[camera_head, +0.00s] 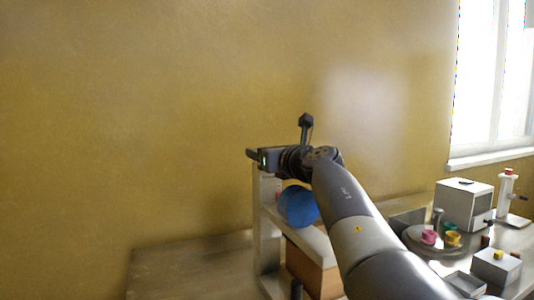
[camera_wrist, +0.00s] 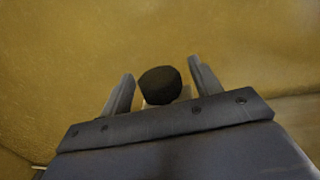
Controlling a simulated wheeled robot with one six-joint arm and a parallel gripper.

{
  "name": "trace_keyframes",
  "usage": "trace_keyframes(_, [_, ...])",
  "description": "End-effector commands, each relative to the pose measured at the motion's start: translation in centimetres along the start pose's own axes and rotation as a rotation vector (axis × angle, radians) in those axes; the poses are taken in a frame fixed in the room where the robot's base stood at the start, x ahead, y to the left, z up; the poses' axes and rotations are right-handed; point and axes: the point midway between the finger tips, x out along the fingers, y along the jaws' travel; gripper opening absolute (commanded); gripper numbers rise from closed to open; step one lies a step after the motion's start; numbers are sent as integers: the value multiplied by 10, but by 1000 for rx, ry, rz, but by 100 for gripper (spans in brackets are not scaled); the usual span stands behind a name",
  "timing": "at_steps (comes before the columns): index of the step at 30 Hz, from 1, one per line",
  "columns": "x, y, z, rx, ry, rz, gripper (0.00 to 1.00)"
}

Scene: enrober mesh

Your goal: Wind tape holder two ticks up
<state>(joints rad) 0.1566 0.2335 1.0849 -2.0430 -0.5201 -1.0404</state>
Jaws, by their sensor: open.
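My gripper (camera_head: 252,155) is at the top of a pale upright frame (camera_head: 266,200) in the head view, above a blue round thing (camera_head: 298,207). In the wrist view, my gripper (camera_wrist: 160,67) is open, with one finger on each side of a dark round knob (camera_wrist: 160,84). Gaps show between the knob and both fingers. A pale piece (camera_wrist: 163,103) shows just beneath the knob. Which part is the tape holder I cannot tell for sure, and no tick marks are readable. My arm hides part of the frame.
A brown box (camera_head: 312,274) is under the frame's pale shelf. To the right are a round tray (camera_head: 420,240) with pink and yellow pieces, a white box (camera_head: 464,204) and a small stand (camera_head: 506,195). The wooden bench (camera_head: 190,268) at left looks clear.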

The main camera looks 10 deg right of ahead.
Motion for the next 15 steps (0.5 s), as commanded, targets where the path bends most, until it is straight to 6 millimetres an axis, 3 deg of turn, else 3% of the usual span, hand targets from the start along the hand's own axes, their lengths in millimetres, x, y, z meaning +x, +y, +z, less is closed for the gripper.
trace_keyframes(8, [0,0,8,0,-3,0,60])
trace_keyframes(15, [0,0,46,-1,-3,1,60])
